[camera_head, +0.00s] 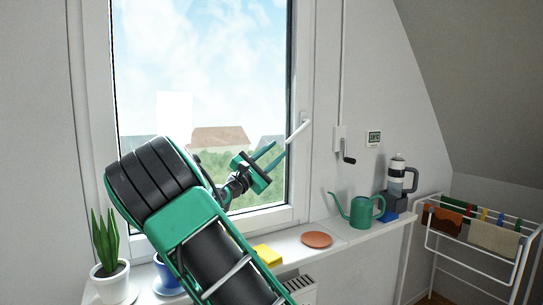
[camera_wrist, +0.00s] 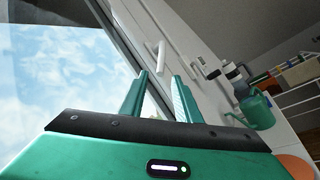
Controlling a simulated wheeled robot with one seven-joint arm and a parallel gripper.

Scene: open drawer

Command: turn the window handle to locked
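The white window handle (camera_head: 298,132) sits on the right side of the window frame. Its lever slants down to the left from its base, over the edge of the glass. In the wrist view the handle (camera_wrist: 161,53) shows just beyond the fingertips, roughly in line with the space between them. My gripper (camera_head: 271,156) is open and empty, below and left of the handle in the head view. In the wrist view the two green fingers of my gripper (camera_wrist: 160,80) stand apart with nothing between them. I see no contact with the handle.
A crank (camera_head: 348,157) hangs on the wall right of the window. The sill carries a green watering can (camera_head: 361,211), a terracotta saucer (camera_head: 317,240), a yellow sponge (camera_head: 268,256) and a potted plant (camera_head: 108,265). A drying rack (camera_head: 480,232) stands right.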

